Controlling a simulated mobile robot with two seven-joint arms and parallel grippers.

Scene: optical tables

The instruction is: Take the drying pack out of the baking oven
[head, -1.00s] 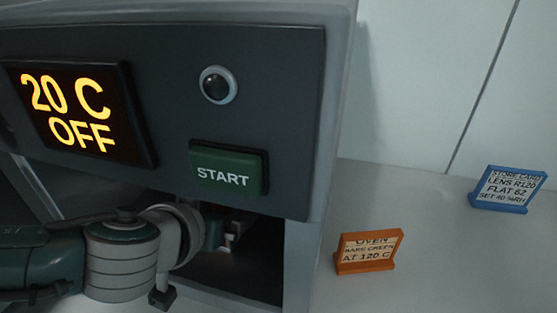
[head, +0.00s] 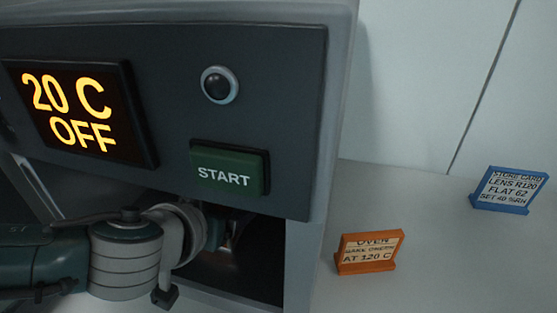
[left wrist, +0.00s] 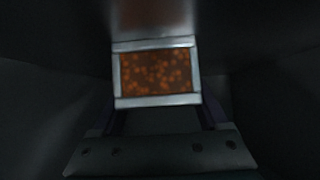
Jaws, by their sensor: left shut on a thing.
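The baking oven (head: 300,120) fills the left and middle of the head view; its display (head: 80,112) reads 20 C OFF. My left arm reaches into its dark open chamber (head: 255,265) below the panel. The drying pack (left wrist: 156,73), a pale-framed pack with orange beads in its window, shows in the left wrist view. My left gripper (left wrist: 158,112) is shut on the pack inside the chamber; its fingers are mostly dark and hard to make out. In the head view the jaws and pack are largely hidden by the wrist and panel. My right gripper is not in view.
A green START button (head: 227,168) and a round dark lamp (head: 219,85) sit on the oven front. An orange oven card (head: 368,252) and a blue store card (head: 509,190) stand to the right. The table between and in front of them is clear.

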